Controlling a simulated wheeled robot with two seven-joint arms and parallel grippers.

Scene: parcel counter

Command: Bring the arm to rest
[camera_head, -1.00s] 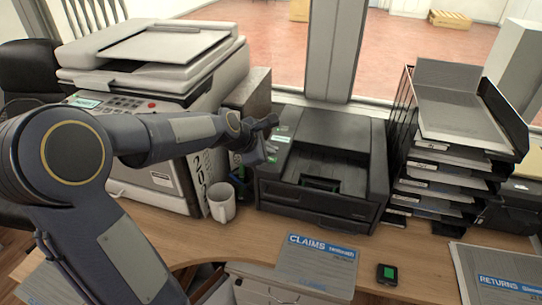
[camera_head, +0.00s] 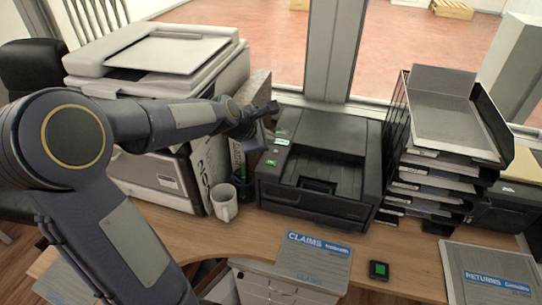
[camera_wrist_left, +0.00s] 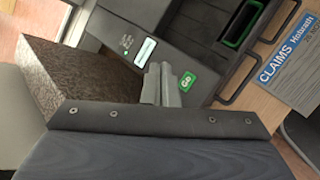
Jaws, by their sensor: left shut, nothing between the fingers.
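My left arm reaches in from the left in the head view. Its gripper (camera_head: 268,110) is above the left edge of the black printer (camera_head: 330,139), in front of the copier. In the left wrist view the gripper (camera_wrist_left: 160,72) has its fingers together with nothing between them. The printer (camera_wrist_left: 190,28) with its small display and green button (camera_wrist_left: 187,81) lies beyond the fingertips. Whether the fingers touch the printer cannot be told. My right gripper is not in view.
A white mug (camera_head: 224,203) stands left of the printer. A large copier (camera_head: 160,75) is behind my arm. A tray stack (camera_head: 443,150) stands at right. A claims folder (camera_head: 315,257), a small black device (camera_head: 379,269) and a returns folder (camera_head: 488,270) lie in front.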

